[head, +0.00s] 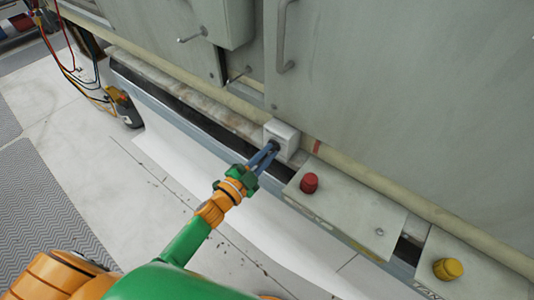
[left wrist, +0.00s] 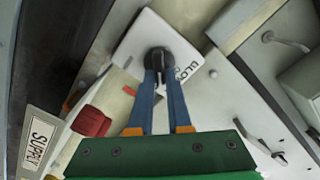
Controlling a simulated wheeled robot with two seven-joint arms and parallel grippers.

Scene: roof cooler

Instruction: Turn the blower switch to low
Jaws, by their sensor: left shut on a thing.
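The blower switch is a black rotary knob (left wrist: 158,59) on a small white box (head: 282,134) at the foot of the grey cabinet. The box's face (left wrist: 137,43) also shows in the left wrist view, tilted, with partly covered lettering beside the knob. My left gripper (head: 272,149) has its two blue fingers closed on the knob, one on each side. In the left wrist view the fingertips (left wrist: 160,74) meet the knob's lower part. The knob's pointer and exact setting cannot be made out. My right gripper is in neither view.
A red knob (head: 309,183) sits on a grey panel (head: 350,210) right of the switch box, and a yellow knob (head: 448,269) further right. Cabinet handles (head: 283,40) stick out above. A meter with leads (head: 124,105) stands at left. A SUPPLY label (left wrist: 38,141) shows.

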